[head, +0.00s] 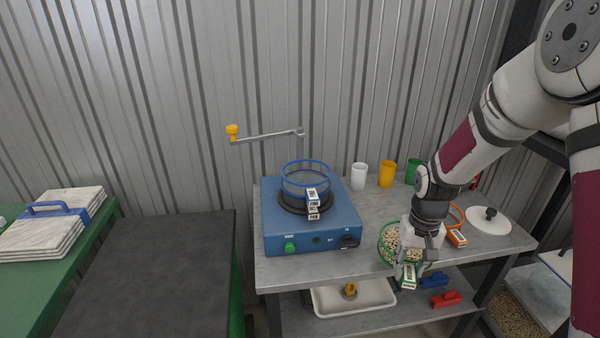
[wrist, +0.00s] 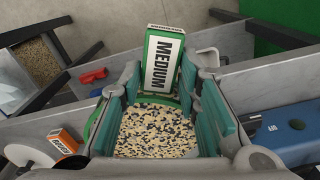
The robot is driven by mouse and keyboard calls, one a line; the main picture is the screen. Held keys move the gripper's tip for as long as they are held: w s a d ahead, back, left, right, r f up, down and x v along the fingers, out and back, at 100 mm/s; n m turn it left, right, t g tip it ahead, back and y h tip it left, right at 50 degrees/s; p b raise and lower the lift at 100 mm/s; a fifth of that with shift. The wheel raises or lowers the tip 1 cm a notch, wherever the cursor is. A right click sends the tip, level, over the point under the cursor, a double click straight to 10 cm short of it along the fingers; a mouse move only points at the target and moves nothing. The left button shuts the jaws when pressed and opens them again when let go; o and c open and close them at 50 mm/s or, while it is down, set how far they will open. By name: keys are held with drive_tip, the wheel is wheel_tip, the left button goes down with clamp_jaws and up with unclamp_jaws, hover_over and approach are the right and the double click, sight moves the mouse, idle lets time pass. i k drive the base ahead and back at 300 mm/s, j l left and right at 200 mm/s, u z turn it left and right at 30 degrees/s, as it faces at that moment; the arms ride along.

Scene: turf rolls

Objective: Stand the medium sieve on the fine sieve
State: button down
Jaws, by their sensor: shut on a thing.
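The medium sieve (head: 388,236) has a green rim and holds pale and dark grains. It is at the front right of the grey bench, and its MEDIUM label (wrist: 163,62) shows in the wrist view. My gripper (head: 408,262) is shut on the medium sieve at its label side, with a teal finger on each side. I cannot tell whether the sieve touches the bench. The fine sieve (head: 306,174), with a blue rim, sits on a dark base on the blue machine (head: 285,232). Its labels face the front. My wrist hides part of the medium sieve.
An orange-rimmed sieve (head: 456,216) and a white lid (head: 488,220) lie right of my gripper. White (head: 358,176), yellow (head: 387,174) and green cups stand at the back. A crank arm (head: 268,137) with a yellow knob extends above the machine. A white tray (head: 325,300) is on the lower shelf.

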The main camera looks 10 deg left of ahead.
sight(306, 175)
drive_tip(key=l+u, duration=0.55)
drive_tip(key=l, duration=0.15)
drive_tip(key=k+j+u, duration=0.1)
drive_tip(key=u, duration=0.25)
drive_tip(key=k, duration=0.1)
